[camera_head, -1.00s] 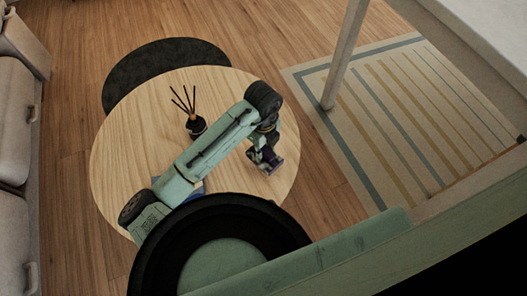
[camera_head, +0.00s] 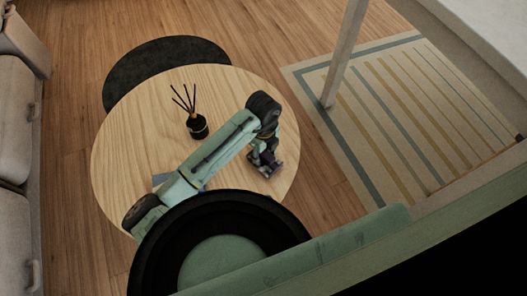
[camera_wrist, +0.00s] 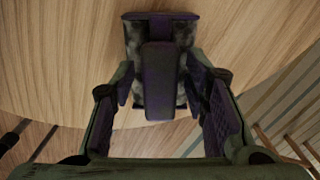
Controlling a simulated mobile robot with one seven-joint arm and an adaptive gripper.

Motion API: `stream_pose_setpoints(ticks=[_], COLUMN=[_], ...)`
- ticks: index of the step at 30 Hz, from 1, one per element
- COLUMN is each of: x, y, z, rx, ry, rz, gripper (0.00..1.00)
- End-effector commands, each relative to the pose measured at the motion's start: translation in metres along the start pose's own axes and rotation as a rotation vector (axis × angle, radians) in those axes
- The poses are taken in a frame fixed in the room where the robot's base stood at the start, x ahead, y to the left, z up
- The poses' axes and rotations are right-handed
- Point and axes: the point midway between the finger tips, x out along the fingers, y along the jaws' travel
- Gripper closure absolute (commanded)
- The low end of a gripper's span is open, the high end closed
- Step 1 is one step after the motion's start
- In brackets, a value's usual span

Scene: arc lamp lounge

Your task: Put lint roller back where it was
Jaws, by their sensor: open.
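A dark purple-black object, which looks like the lint roller (camera_wrist: 158,85), shows between the fingers of my gripper (camera_wrist: 160,118) in the wrist view. Its wider end is at the top of that picture, over the wooden tabletop. The fingers are spread on either side of it, and I cannot tell whether they touch it. In the head view my gripper (camera_head: 266,168) is low over the right part of the round wooden table (camera_head: 125,130). The lint roller cannot be told apart from the gripper there.
A dark reed diffuser (camera_head: 197,128) stands on the table, left of my gripper. A bluish flat item (camera_head: 161,179) is partly hidden behind my arm. A dark round table or pouf (camera_head: 150,70) is behind. A striped rug (camera_head: 390,120) lies right, a sofa (camera_head: 15,120) left.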

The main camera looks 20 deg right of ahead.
Motion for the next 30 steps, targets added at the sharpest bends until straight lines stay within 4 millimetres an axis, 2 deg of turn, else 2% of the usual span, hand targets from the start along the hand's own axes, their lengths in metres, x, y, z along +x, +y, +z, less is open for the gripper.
stream_pose_setpoints(ticks=[5,10,24,30], x=[0.0,-0.01,-0.104,-0.121], y=[0.0,-0.001,-0.001,0.0], z=[0.0,0.0,0.001,0.0], rx=[0.0,0.001,0.002,0.001], ry=[0.0,-0.001,-0.003,-0.001], rz=[0.0,-0.003,-0.002,-0.001], gripper=[0.59,0.59,0.59,0.59])
